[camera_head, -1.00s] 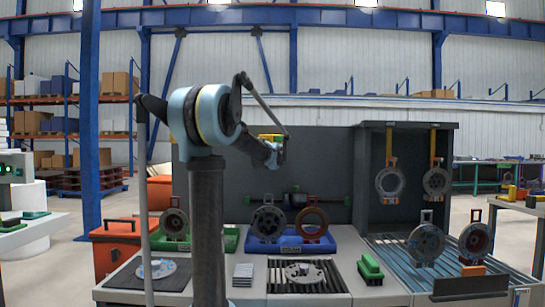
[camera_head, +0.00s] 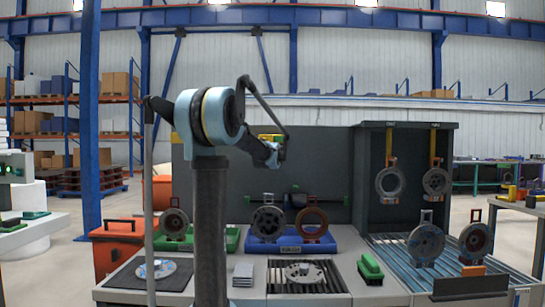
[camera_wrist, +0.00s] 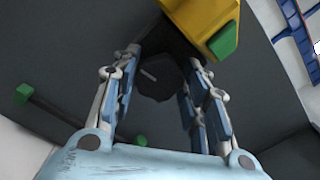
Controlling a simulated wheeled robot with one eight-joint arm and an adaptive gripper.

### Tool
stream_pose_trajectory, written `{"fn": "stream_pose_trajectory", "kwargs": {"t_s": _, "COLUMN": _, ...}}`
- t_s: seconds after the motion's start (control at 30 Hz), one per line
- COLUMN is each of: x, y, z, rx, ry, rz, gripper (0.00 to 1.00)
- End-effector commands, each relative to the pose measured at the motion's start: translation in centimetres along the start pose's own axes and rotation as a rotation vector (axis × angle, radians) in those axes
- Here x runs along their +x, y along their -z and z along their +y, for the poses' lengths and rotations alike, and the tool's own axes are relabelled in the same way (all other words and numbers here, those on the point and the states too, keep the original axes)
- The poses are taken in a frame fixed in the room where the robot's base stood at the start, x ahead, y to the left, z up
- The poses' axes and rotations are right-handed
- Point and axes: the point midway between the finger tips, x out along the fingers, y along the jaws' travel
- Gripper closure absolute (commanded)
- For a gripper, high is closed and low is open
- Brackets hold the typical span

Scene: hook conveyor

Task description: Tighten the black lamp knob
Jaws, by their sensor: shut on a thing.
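The black lamp knob (camera_wrist: 157,82) shows in the wrist view under a yellow lamp body (camera_wrist: 200,18) with a green part (camera_wrist: 224,40). My gripper (camera_wrist: 161,62) has its fingers on the left and right of the knob and is shut on it. The far side of the knob and the exact contact points are hidden. In the head view, my gripper (camera_head: 277,153) is at the dark back panel, just below the yellow lamp (camera_head: 270,138). The knob is too small to make out there.
A dark panel (camera_head: 320,165) stands behind the bench. Blue (camera_head: 290,249) and green trays below hold round discs. Discs hang from yellow hooks (camera_head: 390,150) in a bay at right, above a slatted conveyor (camera_head: 385,245).

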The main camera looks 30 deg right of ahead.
Motion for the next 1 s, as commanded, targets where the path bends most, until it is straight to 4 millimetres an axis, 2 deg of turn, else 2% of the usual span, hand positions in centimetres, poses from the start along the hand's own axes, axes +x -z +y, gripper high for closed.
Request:
{"fn": "stream_pose_trajectory", "kwargs": {"t_s": 0.2, "x": -0.01, "y": -0.02, "z": 0.11, "rx": -0.084, "ry": -0.001, "rz": -0.001, "gripper": 0.83}}
{"fn": "stream_pose_trajectory", "kwargs": {"t_s": 0.47, "x": -0.01, "y": -0.02, "z": 0.13, "rx": -0.092, "ry": -0.001, "rz": -0.001, "gripper": 0.83}}
{"fn": "stream_pose_trajectory", "kwargs": {"t_s": 0.5, "x": -0.01, "y": -0.02, "z": 0.13, "rx": -0.092, "ry": -0.001, "rz": -0.001, "gripper": 0.57}}
{"fn": "stream_pose_trajectory", "kwargs": {"t_s": 0.6, "x": -0.01, "y": -0.02, "z": 0.12, "rx": -0.092, "ry": -0.001, "rz": -0.001, "gripper": 0.39}}
{"fn": "stream_pose_trajectory", "kwargs": {"t_s": 1.0, "x": -0.29, "y": -0.02, "z": 0.06, "rx": -0.091, "ry": -0.001, "rz": -0.001, "gripper": 0.39}}
